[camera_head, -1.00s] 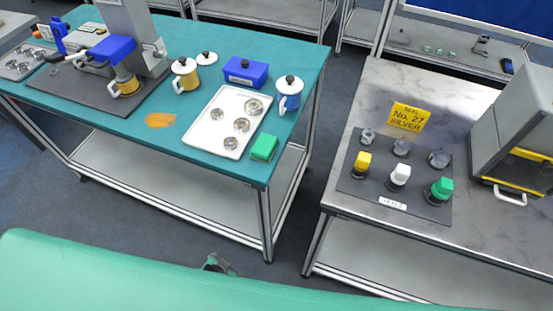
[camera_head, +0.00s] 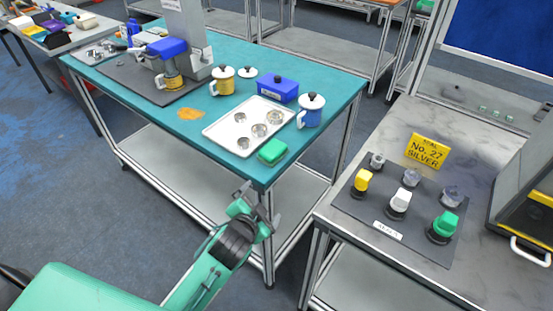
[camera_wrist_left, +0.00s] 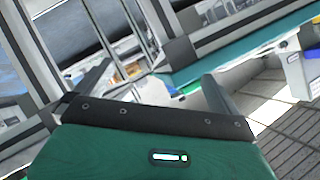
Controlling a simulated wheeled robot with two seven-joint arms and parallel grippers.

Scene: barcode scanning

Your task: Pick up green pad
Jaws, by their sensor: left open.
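The green pad (camera_head: 272,151) lies on the teal table (camera_head: 216,139) near its front right corner, beside the white tray (camera_head: 228,122). My left gripper (camera_head: 258,197) is in the head view, in front of and below the table's near corner, apart from the pad. It is open and empty. In the left wrist view, the two fingers of the left gripper (camera_wrist_left: 150,85) stand wide apart with the teal table edge beyond. My right gripper is not in view.
A blue box (camera_head: 277,90) and a white and blue mug (camera_head: 310,112) stand behind the tray. A metal table at right holds a dark mat (camera_head: 397,253) with several stamps and a yellow sign (camera_head: 427,150). Floor shows between the tables.

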